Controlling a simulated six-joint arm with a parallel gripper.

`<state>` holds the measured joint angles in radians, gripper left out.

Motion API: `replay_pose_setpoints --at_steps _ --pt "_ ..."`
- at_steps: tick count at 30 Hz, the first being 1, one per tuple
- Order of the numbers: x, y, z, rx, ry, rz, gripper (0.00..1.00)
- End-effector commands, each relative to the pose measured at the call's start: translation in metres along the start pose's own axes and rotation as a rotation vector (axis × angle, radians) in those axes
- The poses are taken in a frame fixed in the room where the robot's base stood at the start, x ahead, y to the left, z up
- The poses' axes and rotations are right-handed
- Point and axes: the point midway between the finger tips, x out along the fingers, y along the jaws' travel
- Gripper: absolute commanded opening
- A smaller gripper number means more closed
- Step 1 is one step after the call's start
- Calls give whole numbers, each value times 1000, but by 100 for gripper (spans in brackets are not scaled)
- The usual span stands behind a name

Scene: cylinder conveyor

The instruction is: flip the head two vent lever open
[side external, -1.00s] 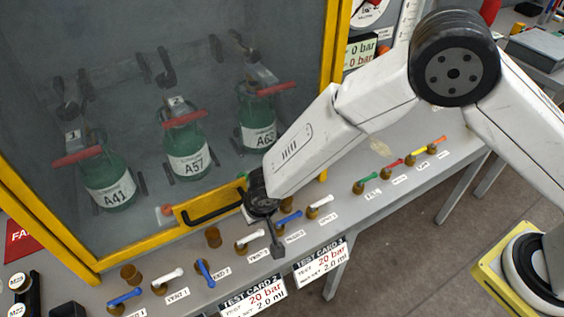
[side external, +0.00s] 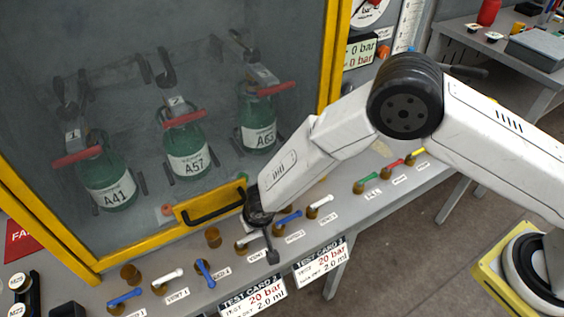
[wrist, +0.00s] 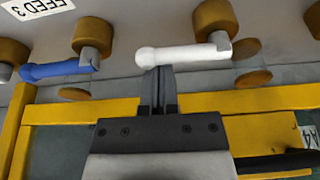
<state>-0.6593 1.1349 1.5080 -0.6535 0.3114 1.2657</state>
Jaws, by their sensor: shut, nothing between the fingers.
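The head two vent lever is a white handle on a brass hub. In the side view this white lever (side external: 246,241) lies behind the test cards, with its right end close to my fingers. In the wrist view the white lever (wrist: 185,54) runs sideways from its hub at right to a rounded free end at left. My gripper (side external: 272,257) points down beside that free end, its fingers shut and empty. In the wrist view the fingertips (wrist: 158,70) meet the lever's near edge close to the free end; I cannot tell whether they touch.
A blue feed lever (side external: 288,219) stands just right of my gripper, also seen in the wrist view (wrist: 58,69). Another blue lever (side external: 205,273) is to the left. The yellow door frame (side external: 130,252) and its black handle (side external: 213,214) are close behind. Test cards (side external: 252,298) hang in front.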

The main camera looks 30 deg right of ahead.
Motion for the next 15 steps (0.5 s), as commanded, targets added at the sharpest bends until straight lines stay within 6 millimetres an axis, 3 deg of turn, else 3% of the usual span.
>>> replay_pose_setpoints --at_steps 15 --pt "-1 0 2 36 0 13 0"
